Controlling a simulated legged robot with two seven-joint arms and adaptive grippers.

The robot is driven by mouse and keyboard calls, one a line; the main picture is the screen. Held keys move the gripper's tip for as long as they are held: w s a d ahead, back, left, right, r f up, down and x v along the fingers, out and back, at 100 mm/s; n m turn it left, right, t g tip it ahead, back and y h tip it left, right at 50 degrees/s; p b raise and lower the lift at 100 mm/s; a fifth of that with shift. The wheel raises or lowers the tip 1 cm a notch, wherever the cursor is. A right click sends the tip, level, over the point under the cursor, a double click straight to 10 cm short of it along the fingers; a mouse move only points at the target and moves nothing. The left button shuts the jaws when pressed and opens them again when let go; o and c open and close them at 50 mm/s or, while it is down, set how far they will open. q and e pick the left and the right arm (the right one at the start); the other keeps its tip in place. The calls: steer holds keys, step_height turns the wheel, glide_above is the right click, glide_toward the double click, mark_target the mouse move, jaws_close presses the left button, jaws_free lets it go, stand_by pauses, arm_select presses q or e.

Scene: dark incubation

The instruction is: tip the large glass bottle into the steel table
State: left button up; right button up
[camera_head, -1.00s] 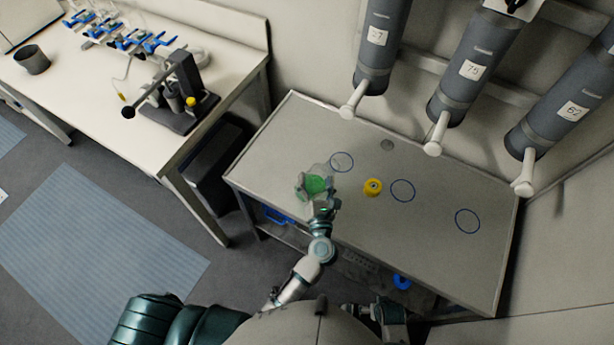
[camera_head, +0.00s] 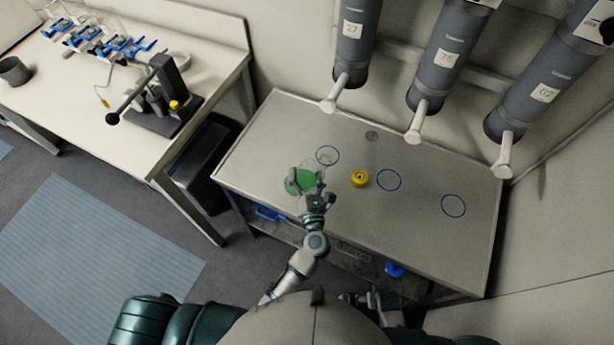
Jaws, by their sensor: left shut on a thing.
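The large glass bottle (camera_head: 298,183) is clear with green contents. It is at the left part of the steel table (camera_head: 420,225), near the left blue ring. My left gripper (camera_head: 308,186) is shut on the bottle and partly hides it. The bottle looks tilted, with its clear part toward the upper right and the green toward the left. I cannot tell whether it touches the table top. My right gripper (camera_head: 378,303) is low in the picture by the table's front edge, and its fingers are not clear.
A yellow cap-like piece (camera_head: 359,179) stands on the table between the blue rings. Three grey numbered cylinders (camera_head: 440,60) with white spouts hang over the back edge. A white bench (camera_head: 120,140) with a stand and labware is at the left. The table's right half is clear.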

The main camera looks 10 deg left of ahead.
arm_select(q)
steer(key=shift+d+r+m+p, duration=0.15)
steer(key=shift+r+m+p, duration=0.15)
steer(key=shift+r+p, duration=0.15)
steer(key=shift+s+a+r+m+p, duration=0.1)
steer(key=shift+a+r+m+p, duration=0.05)
steer(key=shift+a+m+p, duration=0.2)
steer(key=shift+a, duration=0.45)
steer(key=shift+d, duration=0.6)
steer(key=shift+a+r+m+p, duration=0.2)
steer(key=shift+a+m+p, duration=0.05)
steer(key=shift+a+p, duration=0.25)
steer(key=shift+a+r+m+p, duration=0.2)
steer(key=shift+a+p, duration=0.3)
steer(key=shift+s+a+r+p, duration=0.15)
steer(key=shift+a+p, duration=0.1)
steer(key=shift+p, duration=0.2)
steer(key=shift+a+r+m+p, duration=0.1)
steer(key=shift+m+p, duration=0.3)
steer(key=shift+a, duration=0.2)
